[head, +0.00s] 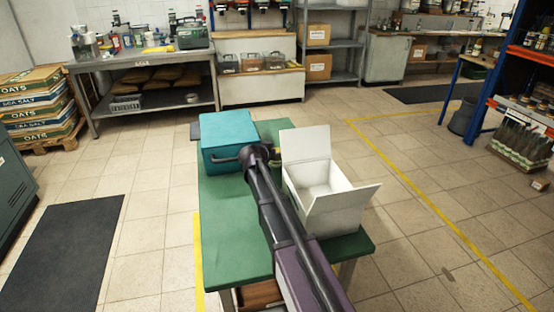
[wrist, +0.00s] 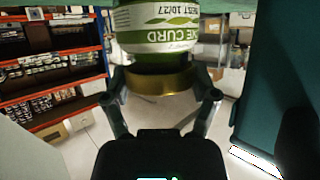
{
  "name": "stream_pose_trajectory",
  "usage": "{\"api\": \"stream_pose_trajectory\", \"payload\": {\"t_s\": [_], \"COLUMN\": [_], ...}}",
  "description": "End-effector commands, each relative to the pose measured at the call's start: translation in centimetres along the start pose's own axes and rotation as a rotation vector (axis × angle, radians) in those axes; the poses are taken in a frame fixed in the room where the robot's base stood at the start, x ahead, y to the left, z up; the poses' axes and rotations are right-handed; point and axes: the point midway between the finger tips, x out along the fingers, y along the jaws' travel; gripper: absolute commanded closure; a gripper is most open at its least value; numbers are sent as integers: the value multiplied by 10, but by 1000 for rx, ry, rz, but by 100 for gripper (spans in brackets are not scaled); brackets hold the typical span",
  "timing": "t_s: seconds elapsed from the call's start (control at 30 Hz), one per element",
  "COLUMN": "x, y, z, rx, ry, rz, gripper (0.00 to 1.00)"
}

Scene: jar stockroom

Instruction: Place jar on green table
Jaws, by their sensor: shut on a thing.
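A jar (wrist: 160,40) with a white and green curd label and a gold lid is between the fingers of my gripper (wrist: 164,90) in the wrist view. My gripper is shut on it near the lid. The label text reads upside down there. The green table (head: 232,245) is in the middle of the head view, with my arm reaching over it. A green surface also shows along the top of the wrist view. I cannot tell whether the jar touches the table.
A teal box (head: 228,128) stands at the table's far left, close to the end of my arm. An open white carton (head: 308,168) stands at the right. The table's near left part is bare. Shelves with jars (head: 520,125) stand at the far right.

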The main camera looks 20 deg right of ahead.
Motion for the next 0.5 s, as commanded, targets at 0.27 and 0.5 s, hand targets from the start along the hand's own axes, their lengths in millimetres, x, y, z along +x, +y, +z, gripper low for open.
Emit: {"api": "stream_pose_trajectory", "payload": {"t_s": [0.27, 0.5], "x": [8, 8], "y": [0, 0], "z": [19, 19], "rx": [0, 0], "ry": [1, 0], "rz": [0, 0], "gripper": [83, 83]}}
